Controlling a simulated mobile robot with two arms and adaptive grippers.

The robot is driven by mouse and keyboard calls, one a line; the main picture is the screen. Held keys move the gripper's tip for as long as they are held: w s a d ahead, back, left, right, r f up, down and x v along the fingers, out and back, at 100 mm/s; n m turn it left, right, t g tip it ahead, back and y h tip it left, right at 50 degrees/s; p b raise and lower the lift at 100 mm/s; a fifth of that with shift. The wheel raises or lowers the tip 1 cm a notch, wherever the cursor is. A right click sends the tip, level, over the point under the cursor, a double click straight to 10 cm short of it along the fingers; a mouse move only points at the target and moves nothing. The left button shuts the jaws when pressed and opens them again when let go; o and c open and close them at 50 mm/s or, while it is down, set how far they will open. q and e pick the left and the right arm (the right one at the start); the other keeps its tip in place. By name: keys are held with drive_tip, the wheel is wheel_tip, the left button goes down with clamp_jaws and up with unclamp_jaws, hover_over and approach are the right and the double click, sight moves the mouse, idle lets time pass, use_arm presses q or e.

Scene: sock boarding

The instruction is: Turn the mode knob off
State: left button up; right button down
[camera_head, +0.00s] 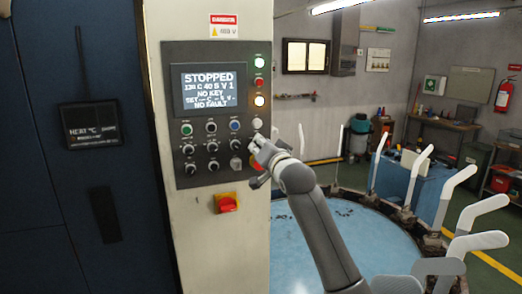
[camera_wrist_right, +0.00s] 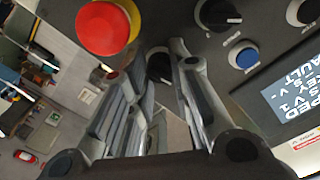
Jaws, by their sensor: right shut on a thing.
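The grey control panel (camera_head: 222,80) has several knobs and buttons below a lit screen (camera_head: 210,88) reading "STOPPED". My right gripper (camera_head: 259,148) is at the panel's right edge, in the row of black knobs. In the right wrist view, my right gripper (camera_wrist_right: 158,78) is shut on a black knob (camera_wrist_right: 160,67), with a finger on each side of it. The gripper hides this knob in the head view. Its label and pointer cannot be read, so I cannot confirm that it is the mode knob. My left gripper is not in view.
A red stop button (camera_wrist_right: 103,28) on a yellow base is close to the fingers. Another black knob (camera_wrist_right: 218,14) and a blue button (camera_wrist_right: 247,57) are nearby. A red switch (camera_head: 228,203) sits below the panel. A round blue table (camera_head: 330,235) with upright white boards stands at the right.

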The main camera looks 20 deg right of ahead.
drive_tip(key=shift+d+r+m, duration=0.1)
drive_tip(key=shift+r+m, duration=0.2)
drive_tip(key=shift+m, duration=0.7)
drive_tip(key=shift+r, duration=0.1)
drive_tip(key=c, duration=1.5)
unclamp_jaws()
drive_tip(key=shift+o, duration=1)
drive_tip(key=shift+d, duration=0.1)
drive_tip(key=shift+f, duration=0.3)
